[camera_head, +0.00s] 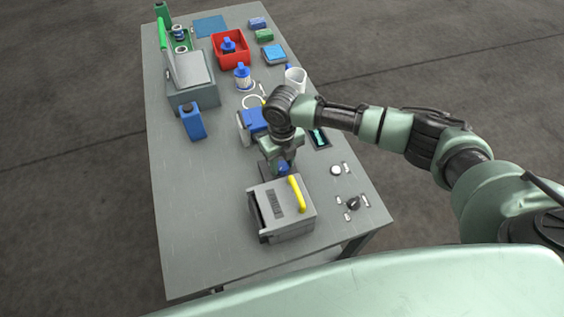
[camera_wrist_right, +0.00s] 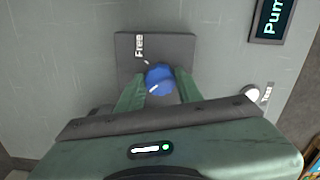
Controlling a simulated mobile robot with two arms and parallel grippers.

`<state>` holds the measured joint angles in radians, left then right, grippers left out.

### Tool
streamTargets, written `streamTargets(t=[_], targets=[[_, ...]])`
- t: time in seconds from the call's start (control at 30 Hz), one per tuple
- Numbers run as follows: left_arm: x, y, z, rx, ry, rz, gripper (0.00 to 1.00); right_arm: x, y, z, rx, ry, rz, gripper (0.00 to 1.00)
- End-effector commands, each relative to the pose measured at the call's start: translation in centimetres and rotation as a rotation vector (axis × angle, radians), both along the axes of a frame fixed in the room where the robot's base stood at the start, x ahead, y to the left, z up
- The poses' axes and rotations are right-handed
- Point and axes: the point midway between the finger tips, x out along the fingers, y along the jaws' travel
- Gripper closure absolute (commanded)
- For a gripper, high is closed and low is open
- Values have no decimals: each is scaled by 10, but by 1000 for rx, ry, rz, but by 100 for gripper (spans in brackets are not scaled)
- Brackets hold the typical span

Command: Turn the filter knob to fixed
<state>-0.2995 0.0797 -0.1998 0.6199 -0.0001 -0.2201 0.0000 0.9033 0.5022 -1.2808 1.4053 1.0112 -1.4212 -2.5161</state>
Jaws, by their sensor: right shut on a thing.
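The filter knob (camera_wrist_right: 159,79) is blue with a white pointer mark and sits on a dark grey plate (camera_wrist_right: 124,48) in the right wrist view. The word "Free" is printed on the plate above and left of the knob. The white mark on the knob points down and left, away from that word. My right gripper (camera_wrist_right: 160,85) has its two green fingers on either side of the knob and is shut on it. In the head view the knob (camera_head: 283,168) shows just below my right gripper (camera_head: 282,160). The "fixed" label is not visible. My left gripper is not in view.
A grey box with a yellow handle (camera_head: 297,194) stands close in front of the knob. A black knob (camera_head: 353,203) and a white button (camera_head: 335,170) are to the right. A dark screen (camera_wrist_right: 272,18) is near the plate. The table's left front is clear.

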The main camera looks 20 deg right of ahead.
Motion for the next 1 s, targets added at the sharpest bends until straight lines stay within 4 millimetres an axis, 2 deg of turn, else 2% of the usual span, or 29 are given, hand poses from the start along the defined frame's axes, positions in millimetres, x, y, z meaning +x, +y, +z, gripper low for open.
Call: streamTargets(t=[0.47,0.5,0.53,0.57,0.87,1.0], targets=[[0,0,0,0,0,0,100,1,0,1,1,-3,13,100],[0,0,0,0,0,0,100,1,0,1,1,-3,13,53],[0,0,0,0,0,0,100,1,0,1,1,-3,13,45],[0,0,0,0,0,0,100,1,0,1,1,-3,13,43],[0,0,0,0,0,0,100,1,0,1,0,-1,12,43],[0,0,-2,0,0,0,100,2,0,14,2,-4,12,43]])
